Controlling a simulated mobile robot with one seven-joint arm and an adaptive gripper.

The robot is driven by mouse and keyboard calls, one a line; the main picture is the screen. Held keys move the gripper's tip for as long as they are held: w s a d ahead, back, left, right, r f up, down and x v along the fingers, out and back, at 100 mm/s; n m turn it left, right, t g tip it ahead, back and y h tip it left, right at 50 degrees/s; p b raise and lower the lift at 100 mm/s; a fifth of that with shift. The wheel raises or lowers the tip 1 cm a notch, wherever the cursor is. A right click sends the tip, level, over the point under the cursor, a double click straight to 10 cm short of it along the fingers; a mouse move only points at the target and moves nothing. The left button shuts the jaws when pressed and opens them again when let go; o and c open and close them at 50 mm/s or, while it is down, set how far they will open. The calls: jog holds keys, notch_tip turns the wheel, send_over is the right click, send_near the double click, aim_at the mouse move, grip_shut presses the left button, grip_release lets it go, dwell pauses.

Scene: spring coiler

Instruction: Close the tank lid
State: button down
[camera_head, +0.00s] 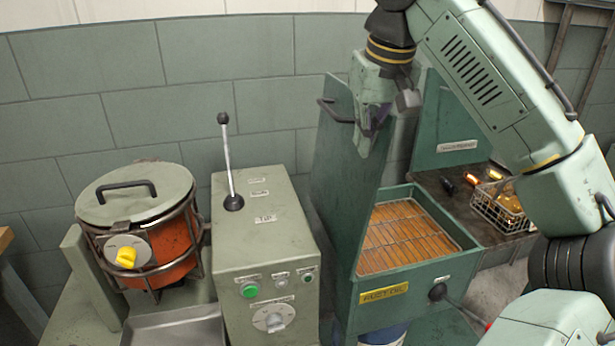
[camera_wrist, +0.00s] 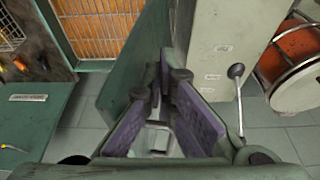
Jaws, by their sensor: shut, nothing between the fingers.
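The tank (camera_head: 465,250) is a green box labelled "RUST OIL", with a wire grille over orange-brown oil inside. Its green lid (camera_head: 343,190) stands raised, nearly upright, on the tank's left side. A dark handle (camera_head: 334,112) is on the lid's left face near the top. My gripper (camera_head: 372,135) points down by the lid's upper right edge; contact cannot be told. In the wrist view the purple-padded fingers (camera_wrist: 158,120) are shut and empty. The lid (camera_wrist: 125,65) lies just left of them there, with the grille (camera_wrist: 95,30) beyond it. The handle is not visible in that view.
A grey control box (camera_head: 262,240) with an upright lever (camera_head: 228,160) stands left of the tank. Further left is an orange drum (camera_head: 165,250) under a round grey lid (camera_head: 135,195). A wire basket (camera_head: 498,212) sits on a dark surface to the right.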

jog(key=shift+w+d, duration=0.2)
jog(key=shift+d, duration=0.5)
jog(key=w+d+f, duration=0.1)
jog(key=d, duration=0.5)
jog(key=shift+w+f, duration=0.15)
jog(key=shift+w, duration=0.15)
jog(key=w+d+f, duration=0.1)
jog(key=d+f, duration=0.1)
jog(key=d, duration=0.3)
jog(key=shift+w+d+f, duration=0.2)
jog(key=shift+w+f, duration=0.05)
jog(key=w+d+f, duration=0.1)
jog(key=d+f, duration=0.2)
jog(key=d, duration=0.2)
jog(key=shift+w+f, duration=0.15)
jog(key=shift+f, duration=0.1)
dwell(0.4)
